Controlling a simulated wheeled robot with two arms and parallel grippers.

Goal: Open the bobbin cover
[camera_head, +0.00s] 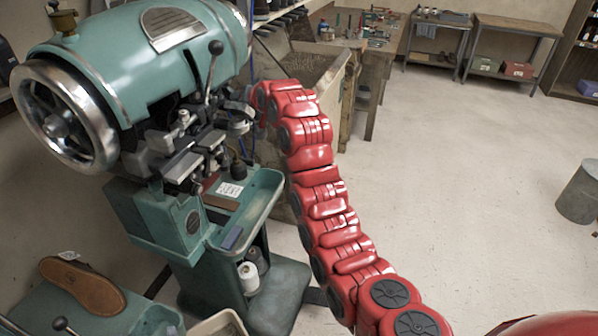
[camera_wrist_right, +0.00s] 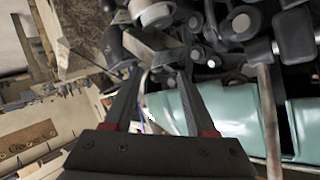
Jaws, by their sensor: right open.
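The green sole stitcher (camera_head: 130,60) stands at the left of the head view, with a cluster of metal parts (camera_head: 185,150) below its rounded body. My right gripper (camera_head: 238,112) is at the right side of this cluster, small and partly hidden by the arm and machine parts. In the right wrist view my right gripper (camera_wrist_right: 158,78) is open, its two dark fingers apart and nothing held between them. Metal levers and round knobs (camera_wrist_right: 238,24) lie close beyond the fingertips. I cannot tell which part is the bobbin cover. My left gripper is not in view.
A green tray (camera_head: 262,190) juts out under the machine head. A brown shoe sole (camera_head: 82,285) lies on a green surface at lower left. A wooden workbench (camera_head: 385,35) with tools stands behind. The floor at right is clear apart from a grey bin (camera_head: 578,195).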

